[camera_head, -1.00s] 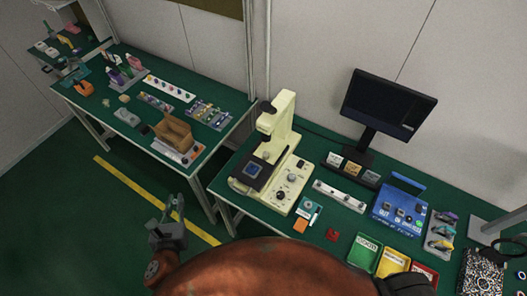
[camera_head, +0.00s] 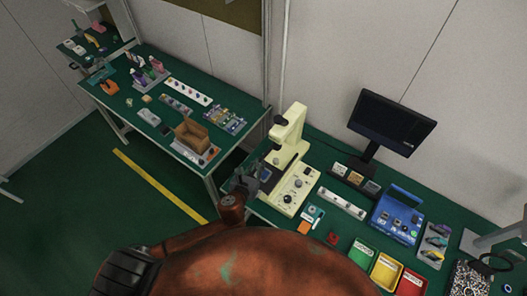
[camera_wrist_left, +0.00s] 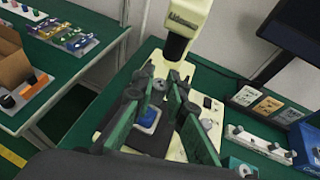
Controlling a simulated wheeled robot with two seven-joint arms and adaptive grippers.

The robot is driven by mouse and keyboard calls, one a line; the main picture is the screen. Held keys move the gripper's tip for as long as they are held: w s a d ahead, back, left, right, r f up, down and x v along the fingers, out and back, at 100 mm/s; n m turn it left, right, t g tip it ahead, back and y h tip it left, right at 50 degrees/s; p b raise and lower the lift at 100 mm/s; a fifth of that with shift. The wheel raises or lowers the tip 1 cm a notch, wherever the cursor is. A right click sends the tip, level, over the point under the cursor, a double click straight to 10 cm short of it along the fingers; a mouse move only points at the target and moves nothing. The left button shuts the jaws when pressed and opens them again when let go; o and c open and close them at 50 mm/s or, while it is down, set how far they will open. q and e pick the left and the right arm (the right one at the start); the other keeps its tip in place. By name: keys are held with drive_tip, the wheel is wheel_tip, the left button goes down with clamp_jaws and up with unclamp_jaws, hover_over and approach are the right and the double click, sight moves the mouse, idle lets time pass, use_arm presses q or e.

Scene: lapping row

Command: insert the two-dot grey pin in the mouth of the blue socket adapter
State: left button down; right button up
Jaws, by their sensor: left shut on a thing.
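My left gripper (camera_head: 246,181) is over the near left edge of the microscope's base in the head view. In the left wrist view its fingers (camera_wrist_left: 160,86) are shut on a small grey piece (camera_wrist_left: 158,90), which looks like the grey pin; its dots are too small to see. Beyond and below the fingers a blue square piece (camera_wrist_left: 148,117), which looks like the blue socket adapter, sits on the microscope's dark stage. Its mouth cannot be made out, and the fingers partly cover the stage. The pin appears apart from the blue piece. My right gripper is not in view.
The cream microscope (camera_head: 289,140) stands just beyond the gripper, its head (camera_wrist_left: 178,46) overhanging the stage. To the right are a white strip (camera_head: 342,203), a blue box (camera_head: 398,215) and a monitor (camera_head: 391,125). Green (camera_head: 361,252) and yellow (camera_head: 386,269) bins stand in front.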

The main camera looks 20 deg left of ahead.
use_arm(q)
drive_tip(key=w+f+m+h+p, duration=0.1)
drive_tip(key=w+f+p, duration=0.2)
drive_tip(key=w+p, duration=0.2)
drive_tip(key=shift+w+d+f+p, duration=0.15)
drive_tip(key=shift+d+f+p, duration=0.2)
drive_tip(key=shift+p, duration=0.25)
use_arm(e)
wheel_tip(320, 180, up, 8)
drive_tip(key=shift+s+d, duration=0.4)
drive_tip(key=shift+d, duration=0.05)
use_arm(q)
drive_tip(key=shift+a, duration=0.1)
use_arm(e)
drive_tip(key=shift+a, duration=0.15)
use_arm(q)
drive_tip(key=shift+f+b, duration=2.45)
drive_tip(key=shift+f, duration=0.5)
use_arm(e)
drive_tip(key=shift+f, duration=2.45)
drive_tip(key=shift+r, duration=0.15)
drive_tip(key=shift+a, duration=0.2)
use_arm(q)
drive_tip(key=shift+p, duration=0.35)
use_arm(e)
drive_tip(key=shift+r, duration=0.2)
